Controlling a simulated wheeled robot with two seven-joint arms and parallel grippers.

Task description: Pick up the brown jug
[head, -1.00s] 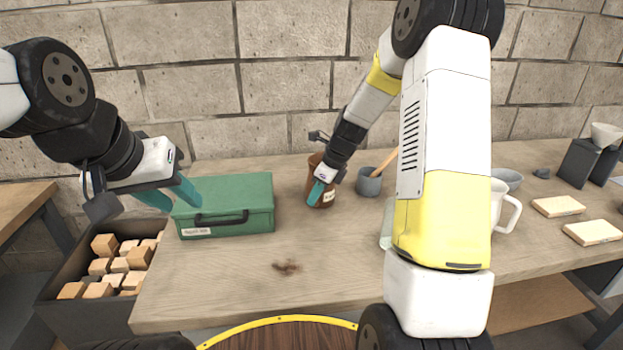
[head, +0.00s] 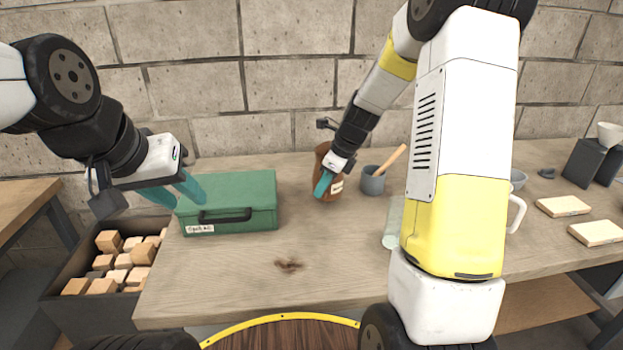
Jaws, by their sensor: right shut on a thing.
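The brown jug (head: 318,163) is upright at the back middle of the wooden table, with a pale label on its side. My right gripper (head: 322,184) is shut on it from the front. Part of the jug is hidden behind the gripper and its teal finger. The jug looks slightly raised from the tabletop, though its base is hard to judge. My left gripper (head: 187,198) is open and empty, with its teal fingers apart at the left end of the green box.
The green toolbox (head: 256,190) stands left of the jug. A grey mug (head: 372,184) with a wooden utensil is close on the jug's right. A dark crate of wooden blocks (head: 137,253) is at lower left. Pale slabs (head: 563,206) lie at right. The table's front middle is clear.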

